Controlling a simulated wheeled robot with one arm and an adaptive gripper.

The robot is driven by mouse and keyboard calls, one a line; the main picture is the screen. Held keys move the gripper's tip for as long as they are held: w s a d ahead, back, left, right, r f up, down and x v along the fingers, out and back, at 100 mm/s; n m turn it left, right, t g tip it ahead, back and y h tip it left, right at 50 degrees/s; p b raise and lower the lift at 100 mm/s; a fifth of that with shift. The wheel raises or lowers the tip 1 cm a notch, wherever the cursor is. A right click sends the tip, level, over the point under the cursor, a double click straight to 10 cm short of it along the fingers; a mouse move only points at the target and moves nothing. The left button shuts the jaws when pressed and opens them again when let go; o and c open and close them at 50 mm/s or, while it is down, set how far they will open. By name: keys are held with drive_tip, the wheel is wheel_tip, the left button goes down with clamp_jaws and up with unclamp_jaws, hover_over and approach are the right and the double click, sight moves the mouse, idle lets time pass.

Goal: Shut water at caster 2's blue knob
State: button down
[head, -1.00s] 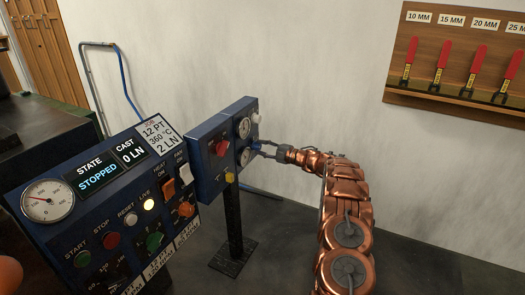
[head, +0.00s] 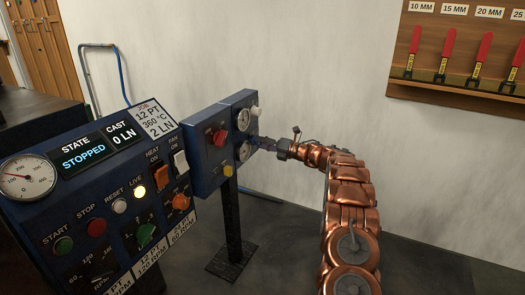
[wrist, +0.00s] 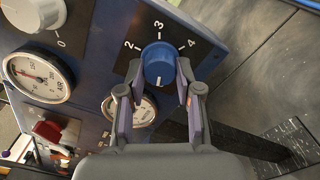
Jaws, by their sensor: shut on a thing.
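The blue knob (wrist: 158,65) is on a dark dial plate with the numbers 2, 3 and 4 showing around it in the wrist view. My gripper (wrist: 157,88) has one finger on each side of the knob and is shut on it. It also shows in the head view (head: 262,145), reaching from the right to the side of the blue post panel (head: 208,170). The knob's pointer mark is hard to read, and the lower dial numbers are hidden.
A white knob (wrist: 32,12) and a gauge (wrist: 38,75) sit beside the blue knob. A larger control panel (head: 110,200) reading STOPPED stands at left. Open floor lies right of the post.

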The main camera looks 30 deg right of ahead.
drive_tip(key=shift+f+n+b, duration=0.15)
drive_tip(key=shift+n+b, duration=0.85)
drive_tip(key=c, duration=0.8)
unclamp_jaws()
drive_tip(key=shift+o, duration=0.2)
drive_tip(key=v, duration=1.2)
